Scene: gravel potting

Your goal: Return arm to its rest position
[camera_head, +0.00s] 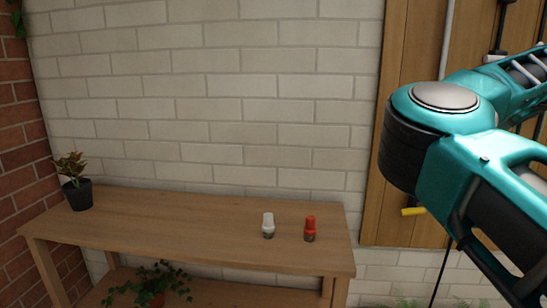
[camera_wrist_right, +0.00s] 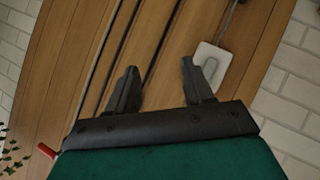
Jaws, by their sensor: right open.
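My right arm, teal and black, fills the right side of the head view, raised in front of the wall. Its gripper is outside that view. In the right wrist view my right gripper (camera_wrist_right: 158,85) is open, its two dark fingers wide apart with nothing between them. Behind the fingers is a wooden panel (camera_wrist_right: 235,60) with dark vertical rods. I cannot tell how far the fingers are from it. My left gripper is not in view.
A wooden table (camera_head: 190,232) holds a potted plant (camera_head: 78,194), a white-capped bottle (camera_head: 268,226) and a red-capped bottle (camera_head: 310,229). A trailing plant (camera_head: 153,283) sits on its lower shelf. The panel with hanging tools (camera_head: 400,55) is behind my right arm. The table's middle is clear.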

